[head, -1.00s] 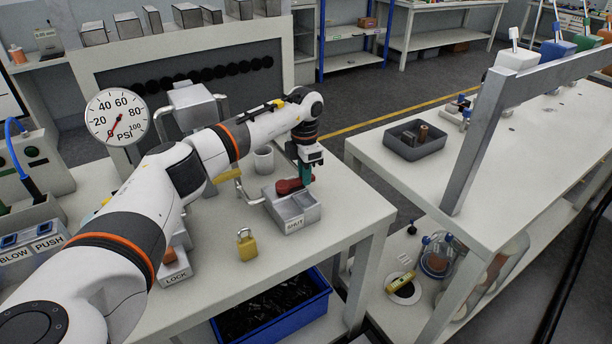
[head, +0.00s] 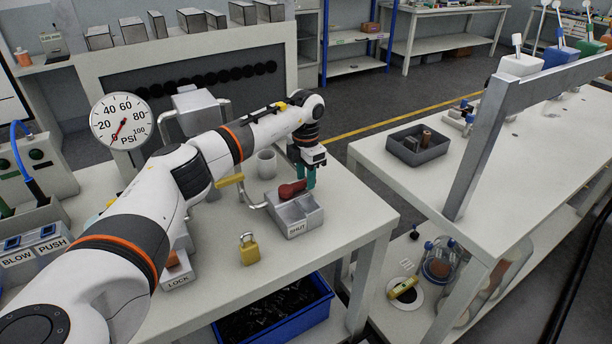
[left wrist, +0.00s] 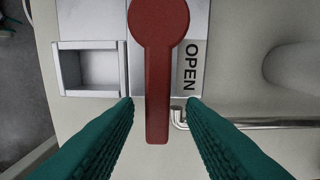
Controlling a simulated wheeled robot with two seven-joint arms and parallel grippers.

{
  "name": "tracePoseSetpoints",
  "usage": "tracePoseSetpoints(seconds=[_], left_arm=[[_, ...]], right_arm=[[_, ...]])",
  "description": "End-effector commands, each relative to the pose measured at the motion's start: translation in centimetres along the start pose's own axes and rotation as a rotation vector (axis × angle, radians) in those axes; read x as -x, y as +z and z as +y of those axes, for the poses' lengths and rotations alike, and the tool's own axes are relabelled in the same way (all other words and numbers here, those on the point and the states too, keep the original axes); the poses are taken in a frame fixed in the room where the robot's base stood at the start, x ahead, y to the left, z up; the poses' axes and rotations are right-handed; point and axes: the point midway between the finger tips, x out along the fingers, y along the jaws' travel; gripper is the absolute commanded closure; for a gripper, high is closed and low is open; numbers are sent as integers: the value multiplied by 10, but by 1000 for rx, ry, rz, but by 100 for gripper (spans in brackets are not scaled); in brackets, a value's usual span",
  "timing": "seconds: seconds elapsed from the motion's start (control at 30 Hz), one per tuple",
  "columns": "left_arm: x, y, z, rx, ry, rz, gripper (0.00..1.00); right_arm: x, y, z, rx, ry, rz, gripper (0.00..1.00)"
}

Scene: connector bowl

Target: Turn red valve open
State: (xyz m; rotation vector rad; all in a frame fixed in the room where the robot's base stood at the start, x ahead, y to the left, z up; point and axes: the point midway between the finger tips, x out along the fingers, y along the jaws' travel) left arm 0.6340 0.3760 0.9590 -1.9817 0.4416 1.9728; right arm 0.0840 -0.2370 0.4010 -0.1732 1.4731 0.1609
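The red valve (head: 291,190) is a round knob with a straight lever, on top of a grey metal box (head: 299,215) with a SHUT label on its front. In the left wrist view the red lever (left wrist: 158,90) runs straight down between my fingers, with an OPEN label (left wrist: 191,67) just right of it. My left gripper (head: 308,182) points down at the box. Its teal fingers (left wrist: 160,102) are apart, one on each side of the lever, with visible gaps in that view. Finger height against the lever is hard to judge. My right gripper is not in view.
A pressure gauge (head: 121,121) reads low on its scale. A yellow padlock (head: 249,249), a grey cup (head: 266,163) and a bent pipe (head: 250,203) are near the box. A blue bin (head: 275,318) sits below the table. The table's front right is clear.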

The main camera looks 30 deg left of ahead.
Motion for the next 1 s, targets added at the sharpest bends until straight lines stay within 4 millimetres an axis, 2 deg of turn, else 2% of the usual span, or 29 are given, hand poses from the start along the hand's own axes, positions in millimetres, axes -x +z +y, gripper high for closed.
tracePoseSetpoints(seconds=[0.37, 0.47, 0.8, 1.0], left_arm=[[4, 0, 0, -3, 1, -1, 62], [18, 0, 0, -3, -1, 0, 62], [88, -1, 0, -1, -1, 1, 62], [113, 0, 0, -1, 1, -2, 62]], right_arm=[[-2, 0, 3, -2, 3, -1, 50], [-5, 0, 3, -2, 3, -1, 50], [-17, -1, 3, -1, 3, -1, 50], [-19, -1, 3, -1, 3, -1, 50]])
